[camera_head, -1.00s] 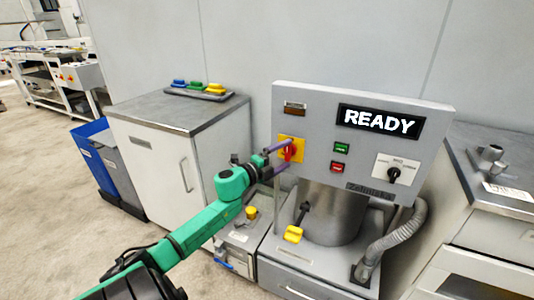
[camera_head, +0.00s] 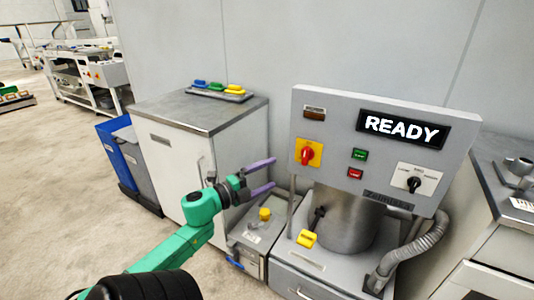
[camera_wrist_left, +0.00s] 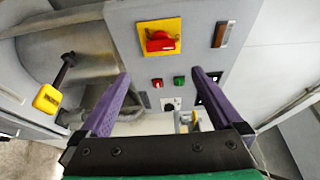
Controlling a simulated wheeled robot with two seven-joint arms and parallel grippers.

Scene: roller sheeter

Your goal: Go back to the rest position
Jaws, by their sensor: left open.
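My left gripper (camera_head: 262,176) is on the green arm, with two purple fingers spread open and nothing between them. It is in the air in front of the machine, to the left of and below the red switch knob (camera_head: 308,154) on its yellow plate. It is apart from that switch. In the left wrist view the fingers (camera_wrist_left: 158,95) are open, and the red knob (camera_wrist_left: 160,41) shows ahead of them. The machine's display (camera_head: 402,128) reads READY. My right gripper is not in view.
A white cabinet (camera_head: 174,165) stands at left, with a tray of coloured items (camera_head: 220,91) on top. A blue bin (camera_head: 125,160) is beside it. A yellow-handled lever (camera_head: 306,239) and a grey hose (camera_head: 400,255) are low on the machine. The floor at left is clear.

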